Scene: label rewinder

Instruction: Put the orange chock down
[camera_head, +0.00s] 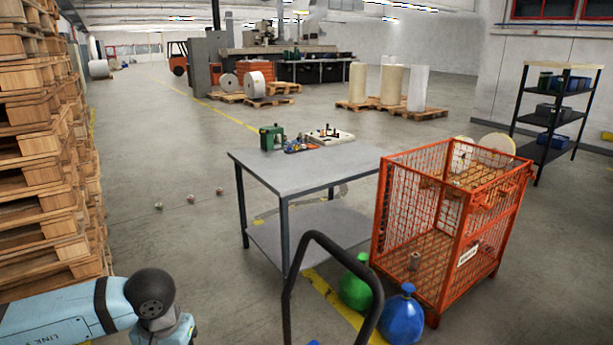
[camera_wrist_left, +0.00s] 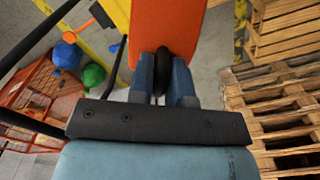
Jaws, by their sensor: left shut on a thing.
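My left gripper (camera_wrist_left: 161,80) shows in the left wrist view, its two blue-grey fingers shut on a dark rounded part. Just beyond them is the orange chock (camera_wrist_left: 168,28), a broad orange piece cut off by the top edge of the view. The dark part appears to belong to the chock; the join is hard to make out. What lies under the chock is hidden. In the head view only my left arm shows, at the lower left; its gripper and the chock are out of frame. My right gripper is in neither view.
Stacked wooden pallets (camera_head: 45,150) stand at the left. A grey table (camera_head: 310,172), a black tubular handle (camera_head: 335,248), green (camera_head: 356,285) and blue (camera_head: 402,318) bags and an orange mesh cage (camera_head: 462,245) stand at centre and right. Floor between pallets and table is mostly open.

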